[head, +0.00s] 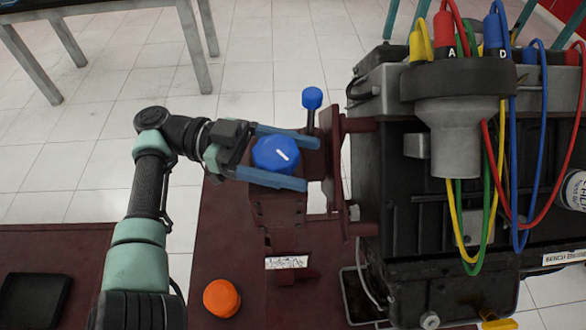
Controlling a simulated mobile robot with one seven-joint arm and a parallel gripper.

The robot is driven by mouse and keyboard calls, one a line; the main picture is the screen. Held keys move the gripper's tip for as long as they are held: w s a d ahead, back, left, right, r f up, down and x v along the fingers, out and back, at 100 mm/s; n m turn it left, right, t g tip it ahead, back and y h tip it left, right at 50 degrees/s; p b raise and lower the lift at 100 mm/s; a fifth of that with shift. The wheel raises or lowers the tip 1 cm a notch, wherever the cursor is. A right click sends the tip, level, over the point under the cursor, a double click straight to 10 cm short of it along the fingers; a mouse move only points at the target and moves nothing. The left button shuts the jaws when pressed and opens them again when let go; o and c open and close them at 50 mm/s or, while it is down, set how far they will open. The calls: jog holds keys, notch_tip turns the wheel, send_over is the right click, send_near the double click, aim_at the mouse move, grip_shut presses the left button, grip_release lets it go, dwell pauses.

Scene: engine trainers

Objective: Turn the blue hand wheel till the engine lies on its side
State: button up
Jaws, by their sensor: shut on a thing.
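The blue hand wheel (276,154), a faceted knob with a white mark on its face, sits on top of the dark red stand's gearbox (276,208). The mark slants from upper left to lower right. My gripper (304,163) reaches in from the left, with one blue-grey finger on each side of the wheel. It is shut on the wheel, and the fingers partly cover its edges. The engine (405,195) is a large dark block at the right, mounted on the stand by a red flange plate (337,165). Its coloured cables and distributor cap (455,85) face up towards me.
A smaller blue knob (312,98) on a stem stands just behind my gripper. An orange knob (222,298) sits on the dark red base (215,250) in front. A grey-legged table (65,45) stands at the back left. Tiled floor between is clear.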

jog(key=shift+f+m+g+y+b, duration=0.25)
jog(key=shift+m+g+b, duration=0.45)
jog(key=shift+b, duration=2.15)
jog(key=shift+s+r+g+y+b, duration=0.15)
jog(key=shift+r+g+y+b, duration=0.25)
jog(key=shift+b, duration=1.25)
jog(key=shift+f, duration=0.1)
jog(key=o, duration=1.2)
jog(key=shift+f, duration=0.1)
